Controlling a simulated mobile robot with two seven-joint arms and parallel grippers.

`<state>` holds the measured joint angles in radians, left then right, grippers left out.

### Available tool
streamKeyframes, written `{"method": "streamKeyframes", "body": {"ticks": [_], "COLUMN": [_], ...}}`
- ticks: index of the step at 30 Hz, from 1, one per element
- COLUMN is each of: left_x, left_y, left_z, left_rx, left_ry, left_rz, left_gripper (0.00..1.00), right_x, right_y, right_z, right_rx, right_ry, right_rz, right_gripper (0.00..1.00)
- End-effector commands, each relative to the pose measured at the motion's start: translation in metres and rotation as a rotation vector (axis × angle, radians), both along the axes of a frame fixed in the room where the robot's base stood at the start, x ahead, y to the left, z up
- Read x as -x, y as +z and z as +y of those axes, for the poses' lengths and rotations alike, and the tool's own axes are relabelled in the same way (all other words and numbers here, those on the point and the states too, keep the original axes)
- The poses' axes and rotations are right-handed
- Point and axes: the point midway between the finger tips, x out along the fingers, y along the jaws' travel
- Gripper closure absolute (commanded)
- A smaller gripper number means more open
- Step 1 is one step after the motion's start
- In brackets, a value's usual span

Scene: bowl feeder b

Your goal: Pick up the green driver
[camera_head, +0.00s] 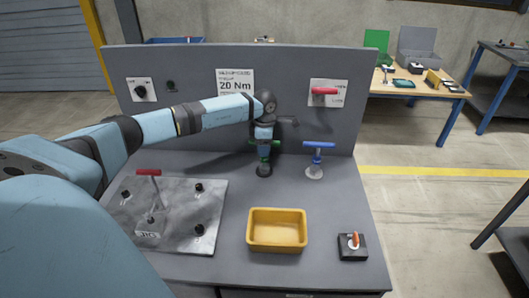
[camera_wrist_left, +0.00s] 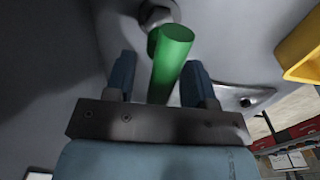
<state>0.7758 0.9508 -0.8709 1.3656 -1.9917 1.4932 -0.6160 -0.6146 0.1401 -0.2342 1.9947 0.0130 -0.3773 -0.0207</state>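The green driver (camera_head: 264,157) stands upright in a holder near the back of the grey workbench, partly hidden by my left gripper. My left gripper (camera_head: 264,141) points down over its top. In the left wrist view the green handle (camera_wrist_left: 168,65) lies between the two blue fingers of my left gripper (camera_wrist_left: 160,82). The fingers are apart, with a visible gap between the left finger and the handle. The handle overlaps the right finger in this view, so I cannot tell whether they touch. My right gripper is not in view.
A blue T-handled driver (camera_head: 318,158) stands to the right. A yellow bin (camera_head: 277,247) and a black box with an orange lever (camera_head: 352,247) are at the front. A metal plate (camera_head: 205,235) with a red-handled clamp (camera_head: 149,173) lies left. A back panel (camera_head: 200,70) rises behind.

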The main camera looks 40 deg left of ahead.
Motion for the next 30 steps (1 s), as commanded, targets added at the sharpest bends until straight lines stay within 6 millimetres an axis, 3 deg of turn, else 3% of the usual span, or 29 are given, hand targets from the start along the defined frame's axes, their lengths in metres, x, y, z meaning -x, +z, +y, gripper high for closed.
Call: {"method": "streamKeyframes", "body": {"ticks": [1,6,20,26,30], "left_x": [0.0,0.0,-0.001,-0.001,-0.001], "left_y": [0.0,0.0,0.006,0.029,0.061], "left_z": [0.0,0.0,0.0,0.001,0.0], "left_rx": [0.0,0.0,0.0,-0.001,-0.001], "left_ry": [0.0,0.0,-0.001,-0.001,-0.001], "left_rz": [0.0,0.0,-0.004,-0.006,-0.008], "left_gripper": [0.61,1.0,1.0,1.0,1.0], "right_x": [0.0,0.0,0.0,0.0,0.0], "right_y": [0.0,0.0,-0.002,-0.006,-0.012], "right_z": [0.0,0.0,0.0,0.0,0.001], "right_rx": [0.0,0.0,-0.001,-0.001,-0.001], "right_ry": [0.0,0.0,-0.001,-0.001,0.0], "right_rz": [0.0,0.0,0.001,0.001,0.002], "right_gripper": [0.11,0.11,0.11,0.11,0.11]}}
